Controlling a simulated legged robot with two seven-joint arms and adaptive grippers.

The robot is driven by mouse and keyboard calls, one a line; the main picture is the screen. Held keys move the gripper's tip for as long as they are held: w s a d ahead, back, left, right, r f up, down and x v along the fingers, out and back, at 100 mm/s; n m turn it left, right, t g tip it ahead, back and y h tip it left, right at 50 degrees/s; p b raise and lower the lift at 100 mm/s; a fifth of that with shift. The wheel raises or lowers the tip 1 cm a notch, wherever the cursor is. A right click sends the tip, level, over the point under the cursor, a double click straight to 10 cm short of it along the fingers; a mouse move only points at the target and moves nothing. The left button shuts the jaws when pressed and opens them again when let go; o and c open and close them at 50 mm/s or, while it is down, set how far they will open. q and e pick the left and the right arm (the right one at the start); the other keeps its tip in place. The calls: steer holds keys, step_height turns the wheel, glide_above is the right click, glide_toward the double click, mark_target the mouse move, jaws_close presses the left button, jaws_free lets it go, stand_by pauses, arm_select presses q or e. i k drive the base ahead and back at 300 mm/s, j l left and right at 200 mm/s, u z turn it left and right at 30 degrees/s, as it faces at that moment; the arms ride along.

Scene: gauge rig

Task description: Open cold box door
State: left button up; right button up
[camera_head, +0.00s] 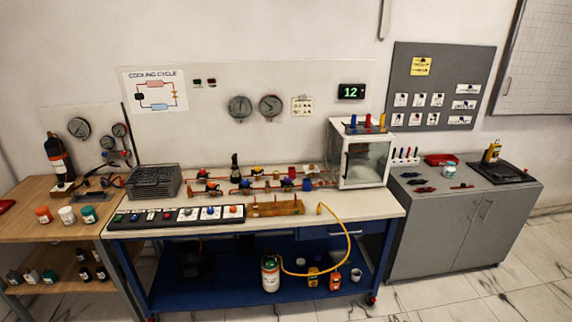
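The cold box (338,156) is a white cabinet with a glass front. It stands at the right end of the bench top, below the digital display. Its glass door (367,161) faces the front and looks closed, though the view is too small to be sure. Colored handles (367,121) in blue, red and yellow stand on its top. Neither of my grippers is in view.
The blue-framed bench (376,211) carries valves, pipes, a black control strip (180,216) and a dark crate (153,182). A yellow hose (348,240) hangs over the front edge. A grey cabinet (440,240) stands right, a wooden table (45,219) left. Floor shows in front.

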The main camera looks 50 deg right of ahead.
mark_target(345, 158)
steer(key=z, duration=2.1)
steer(key=i+l, duration=0.4)
steer(key=i, duration=0.2)
steer(key=i+l+u, duration=0.15)
steer(key=i+l, duration=0.3)
steer(key=i, duration=0.1)
